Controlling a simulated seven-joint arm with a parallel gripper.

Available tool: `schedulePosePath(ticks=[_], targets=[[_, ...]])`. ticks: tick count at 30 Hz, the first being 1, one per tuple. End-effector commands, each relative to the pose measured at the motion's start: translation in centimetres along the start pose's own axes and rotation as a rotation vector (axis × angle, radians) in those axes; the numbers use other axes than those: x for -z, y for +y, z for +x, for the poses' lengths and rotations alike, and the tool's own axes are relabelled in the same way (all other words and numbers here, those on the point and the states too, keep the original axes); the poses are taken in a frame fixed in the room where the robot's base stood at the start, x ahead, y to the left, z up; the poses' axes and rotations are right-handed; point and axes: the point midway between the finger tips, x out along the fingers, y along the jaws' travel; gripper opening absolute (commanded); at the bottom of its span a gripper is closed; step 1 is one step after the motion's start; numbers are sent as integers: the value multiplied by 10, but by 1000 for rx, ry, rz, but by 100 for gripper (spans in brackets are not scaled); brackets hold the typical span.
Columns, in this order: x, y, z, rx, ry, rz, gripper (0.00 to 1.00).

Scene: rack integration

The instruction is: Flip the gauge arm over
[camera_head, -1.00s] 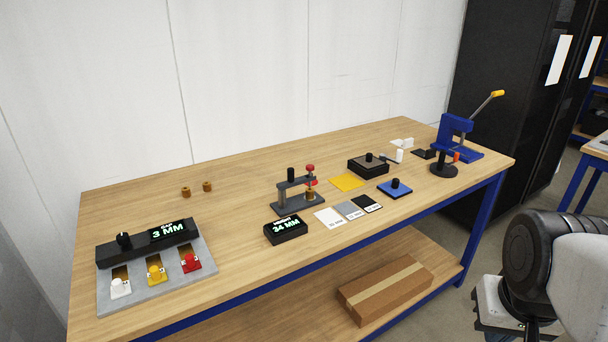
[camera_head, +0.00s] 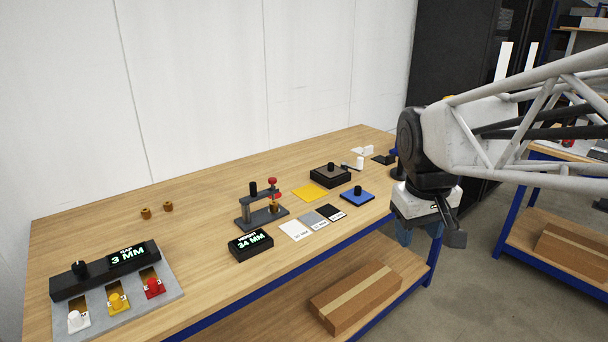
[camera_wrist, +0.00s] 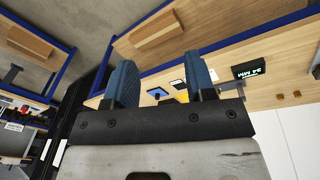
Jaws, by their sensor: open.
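The gauge (camera_head: 262,208) stands on the bench with a dark grey base, an upright post and a gauge arm (camera_head: 261,197) lying across the top. The arm carries a black knob (camera_head: 253,188) and a red knob (camera_head: 272,182) at its right end. A brass piece (camera_head: 274,206) sits under that end. A black display (camera_head: 251,244) in front reads 34 MM; it also shows in the wrist view (camera_wrist: 249,70). My gripper (camera_head: 428,231) is right of the bench's front edge, well apart from the gauge. Its blue fingers (camera_wrist: 160,82) are spread in the wrist view with nothing between them.
A gap panel (camera_head: 115,285) with white, yellow and red knobs sits at the left. Two brass pieces (camera_head: 157,210) lie behind it. Sample cards (camera_head: 312,222), a yellow sheet (camera_head: 310,192), a blue block (camera_head: 357,197) and a black box (camera_head: 330,177) lie right of the gauge. A carton (camera_head: 355,292) lies on the lower shelf.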

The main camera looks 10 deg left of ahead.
Motion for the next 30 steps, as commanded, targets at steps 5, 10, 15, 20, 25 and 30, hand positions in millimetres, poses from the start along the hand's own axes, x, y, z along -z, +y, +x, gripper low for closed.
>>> schedulePosePath(ticks=[5,10,15,20,25,30], targets=[[48,-4,-5,-7,-29,-104,50],[92,-11,-8,-15,-56,-203,50],[136,-21,-8,-21,-83,-300,50],[178,-33,-6,-28,-109,-392,50],[221,-49,0,-34,-137,-489,50],[264,-68,7,-42,-164,-586,50]])
